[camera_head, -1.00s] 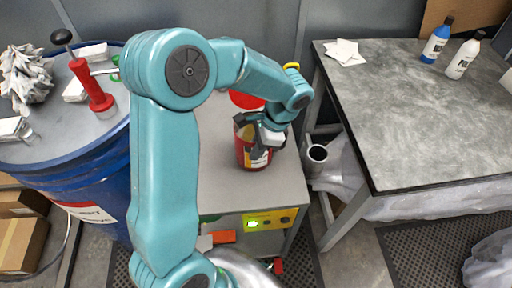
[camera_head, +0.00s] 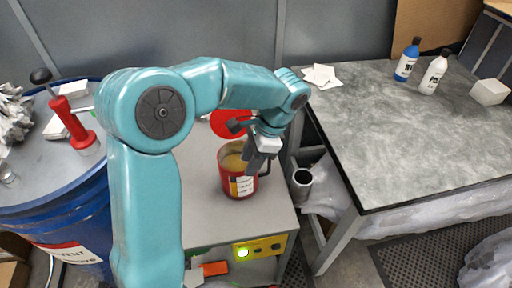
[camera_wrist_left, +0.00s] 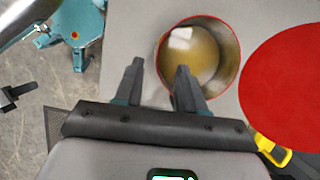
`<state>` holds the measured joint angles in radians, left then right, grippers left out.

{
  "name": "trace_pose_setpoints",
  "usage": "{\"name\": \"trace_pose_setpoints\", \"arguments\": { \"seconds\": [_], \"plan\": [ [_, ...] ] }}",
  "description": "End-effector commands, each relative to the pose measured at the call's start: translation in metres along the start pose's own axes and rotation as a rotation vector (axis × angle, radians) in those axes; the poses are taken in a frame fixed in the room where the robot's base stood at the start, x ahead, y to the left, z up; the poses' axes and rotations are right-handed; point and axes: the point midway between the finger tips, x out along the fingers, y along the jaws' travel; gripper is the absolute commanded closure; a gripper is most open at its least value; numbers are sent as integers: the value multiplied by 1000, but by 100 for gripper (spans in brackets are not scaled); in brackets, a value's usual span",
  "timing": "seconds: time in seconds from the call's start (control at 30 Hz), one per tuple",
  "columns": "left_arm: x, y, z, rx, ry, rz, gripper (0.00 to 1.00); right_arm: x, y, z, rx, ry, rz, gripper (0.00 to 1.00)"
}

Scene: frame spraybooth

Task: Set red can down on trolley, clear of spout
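The red can (camera_head: 239,185), open-topped with a pale label and tan contents, stands upright on the grey top of the trolley (camera_head: 202,220). Its open mouth also shows in the left wrist view (camera_wrist_left: 205,58). My left gripper (camera_head: 254,162) is at the can's upper right side. In the left wrist view its two dark fingers (camera_wrist_left: 160,72) are apart, one beside the can and one overlapping its rim. I cannot tell whether they touch it. My right gripper is not in view. I cannot clearly make out the spout.
A flat red disc (camera_head: 229,123) lies behind the can. A blue drum (camera_head: 70,225) with a red-handled tool stands left. A grey cylinder (camera_head: 301,183) is by the trolley's right edge. The right table (camera_head: 410,140) holds a blue bottle (camera_head: 407,61) and a white bottle (camera_head: 433,73).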

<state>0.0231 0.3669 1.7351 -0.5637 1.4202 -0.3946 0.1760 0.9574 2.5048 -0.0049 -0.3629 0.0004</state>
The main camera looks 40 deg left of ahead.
Motion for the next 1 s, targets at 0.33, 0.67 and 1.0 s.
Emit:
{"name": "trace_pose_setpoints", "arguments": {
  "seconds": [0.33, 0.67, 1.0],
  "plan": [
    [-48, 0, 0, 1, -1, 0, 60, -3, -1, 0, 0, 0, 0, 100],
    [-49, 0, 0, 1, -1, 1, 60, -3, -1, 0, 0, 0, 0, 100],
    [-49, 0, 0, 0, -1, 1, 60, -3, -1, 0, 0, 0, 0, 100]
  ]
}}
